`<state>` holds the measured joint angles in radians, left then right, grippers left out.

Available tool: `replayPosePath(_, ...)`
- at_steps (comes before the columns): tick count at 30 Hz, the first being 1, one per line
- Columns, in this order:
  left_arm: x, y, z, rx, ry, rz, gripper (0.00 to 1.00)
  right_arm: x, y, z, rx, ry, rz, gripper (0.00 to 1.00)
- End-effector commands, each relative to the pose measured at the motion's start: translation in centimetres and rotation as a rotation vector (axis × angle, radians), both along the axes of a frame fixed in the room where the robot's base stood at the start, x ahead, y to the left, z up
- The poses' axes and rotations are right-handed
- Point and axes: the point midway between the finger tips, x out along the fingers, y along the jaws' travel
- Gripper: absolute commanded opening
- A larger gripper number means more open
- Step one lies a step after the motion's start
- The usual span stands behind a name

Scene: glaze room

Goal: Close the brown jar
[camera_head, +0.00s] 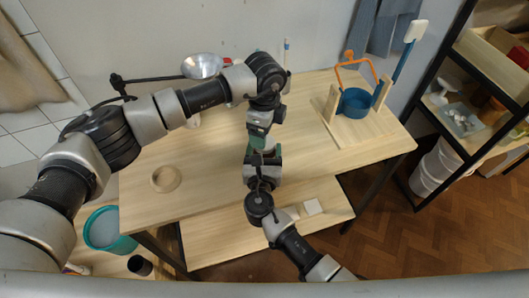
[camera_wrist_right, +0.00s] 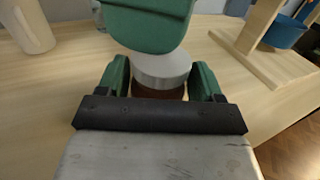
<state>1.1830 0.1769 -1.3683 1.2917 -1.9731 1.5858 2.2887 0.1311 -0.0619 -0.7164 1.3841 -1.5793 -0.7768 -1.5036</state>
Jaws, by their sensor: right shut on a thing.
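The brown jar (camera_wrist_right: 158,93) stands between the green fingers of my right gripper (camera_wrist_right: 160,82), which is shut on it. A light grey round lid (camera_wrist_right: 163,70) is at the jar's mouth; whether it is fully seated is hard to tell. My left gripper (camera_wrist_right: 148,25) comes down from above, with a green finger over the lid's back part. I cannot tell whether its fingers are apart or hold the lid. In the head view, my left gripper (camera_head: 262,138) and my right gripper (camera_head: 262,158) meet over the table, and the arms hide the jar.
The wooden table (camera_head: 210,165) bears a round wooden piece (camera_head: 165,179) at left. A blue pot (camera_head: 355,103) with an orange handle stands in a wooden frame at right. A white cylinder (camera_wrist_right: 28,25) is at the wrist view's upper left. The table's left front is mostly clear.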

Motion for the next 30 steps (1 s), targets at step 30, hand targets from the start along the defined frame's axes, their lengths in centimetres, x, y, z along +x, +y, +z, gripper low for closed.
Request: replayPosePath(30,-0.1,0.0,-0.2,0.0,0.003,0.278,0.8,0.0,0.0,0.0,0.0,-0.001,0.0,0.0)
